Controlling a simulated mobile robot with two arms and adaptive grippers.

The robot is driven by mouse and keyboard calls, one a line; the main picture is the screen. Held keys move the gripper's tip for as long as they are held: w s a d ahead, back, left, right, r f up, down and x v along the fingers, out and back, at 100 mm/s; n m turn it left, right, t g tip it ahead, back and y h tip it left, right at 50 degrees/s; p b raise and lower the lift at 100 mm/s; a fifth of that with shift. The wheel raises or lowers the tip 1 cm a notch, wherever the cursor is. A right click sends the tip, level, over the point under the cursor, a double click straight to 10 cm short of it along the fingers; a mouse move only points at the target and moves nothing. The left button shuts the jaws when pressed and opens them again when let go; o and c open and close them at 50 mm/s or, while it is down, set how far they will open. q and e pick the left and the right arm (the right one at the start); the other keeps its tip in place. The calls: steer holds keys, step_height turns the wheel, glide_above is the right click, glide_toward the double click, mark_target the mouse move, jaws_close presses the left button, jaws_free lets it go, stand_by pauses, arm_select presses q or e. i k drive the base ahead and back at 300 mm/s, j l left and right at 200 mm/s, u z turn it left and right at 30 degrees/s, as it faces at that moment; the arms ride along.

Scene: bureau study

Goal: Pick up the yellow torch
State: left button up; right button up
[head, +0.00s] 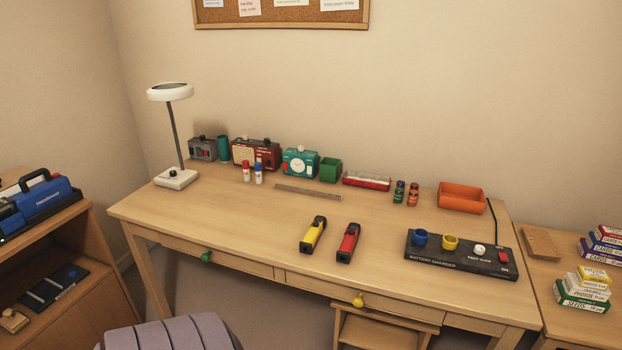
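The yellow torch (313,235) lies on the wooden desk (220,217), near the middle of the front half. It has a black end toward the back of the desk. A red torch (348,243) of similar shape lies just to its right, with a small gap between them. Nothing covers either torch. Neither of my grippers shows in the head view.
A black battery charger (440,262) with round cups sits to the right. A ruler (308,192) lies behind the torches. Radios, a teal clock (300,162), small bottles and an orange tray (460,198) line the back. A purple chair (170,335) stands in front.

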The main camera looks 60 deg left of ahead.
mark_target(308, 242)
steer(key=u, duration=1.8)
steer(key=z, duration=2.95)
steer(key=u, duration=2.95)
steer(key=i+l+u, duration=0.6)
steer(key=i+l, duration=0.25)
